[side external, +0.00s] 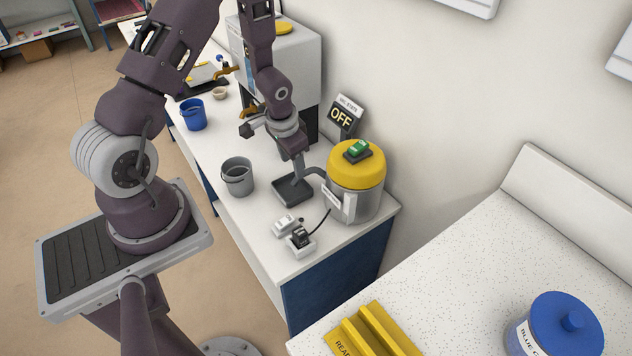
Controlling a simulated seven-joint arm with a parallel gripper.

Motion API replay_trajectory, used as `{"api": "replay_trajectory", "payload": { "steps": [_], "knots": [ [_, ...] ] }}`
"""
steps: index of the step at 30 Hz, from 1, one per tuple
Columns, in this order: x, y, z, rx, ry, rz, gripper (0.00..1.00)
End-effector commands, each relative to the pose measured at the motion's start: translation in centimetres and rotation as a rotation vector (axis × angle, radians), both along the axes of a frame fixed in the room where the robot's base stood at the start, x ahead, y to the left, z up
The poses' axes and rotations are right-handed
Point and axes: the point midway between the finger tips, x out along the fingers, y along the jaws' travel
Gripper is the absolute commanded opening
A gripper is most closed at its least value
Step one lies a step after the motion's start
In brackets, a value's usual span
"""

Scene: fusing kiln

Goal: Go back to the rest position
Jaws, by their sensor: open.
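My gripper (299,172) hangs low over the white bench, fingers pointing down above a small dark square tray (293,190). I see nothing held in it. The fingers are small in this view, and their gap is hard to make out. Just right of it stands a round metal kiln (352,203) with a yellow lid (356,166) that sits closed. A green piece (357,148) on a dark base is on top of the lid. A sign (341,116) behind the kiln reads OFF.
Left of my gripper stand a grey bucket (237,177) and a blue bucket (193,114). Two small white fittings (287,225) (301,241) and a dark cable lie by the kiln. A blue-lidded jar (555,330) and yellow ridged holder (372,333) occupy the speckled counter (450,260).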

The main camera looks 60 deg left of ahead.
Motion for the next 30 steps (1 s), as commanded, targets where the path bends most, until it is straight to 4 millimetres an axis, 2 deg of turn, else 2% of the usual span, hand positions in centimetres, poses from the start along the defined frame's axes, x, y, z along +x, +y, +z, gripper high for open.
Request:
{"api": "replay_trajectory", "payload": {
  "steps": [1, 3, 5, 6, 8, 9, 12, 15, 19, 22, 30],
  "knots": [
    [1.2, -0.8, 4.7, 0.027, -0.042, 0.003, 0.49],
    [1.2, -2.2, 10.5, 0.048, -0.080, 0.017, 0.49],
    [0.5, -3.9, 15.1, 0.054, -0.114, 0.027, 0.49],
    [-0.4, -5.2, 18.0, 0.052, -0.138, 0.031, 0.49],
    [-2.3, -7.2, 21.8, 0.042, -0.173, 0.034, 0.49],
    [-3.9, -8.6, 24.0, 0.031, -0.196, 0.033, 0.49],
    [-8.6, -11.9, 28.2, -0.012, -0.248, 0.018, 0.49],
    [-13.2, -14.4, 30.4, -0.057, -0.287, -0.008, 0.49],
    [-17.1, -16.2, 31.2, -0.097, -0.312, -0.036, 0.49],
    [-18.3, -16.7, 31.3, -0.111, -0.316, -0.045, 0.49],
    [-18.4, -16.7, 31.3, -0.112, -0.316, -0.046, 0.49]
  ]
}}
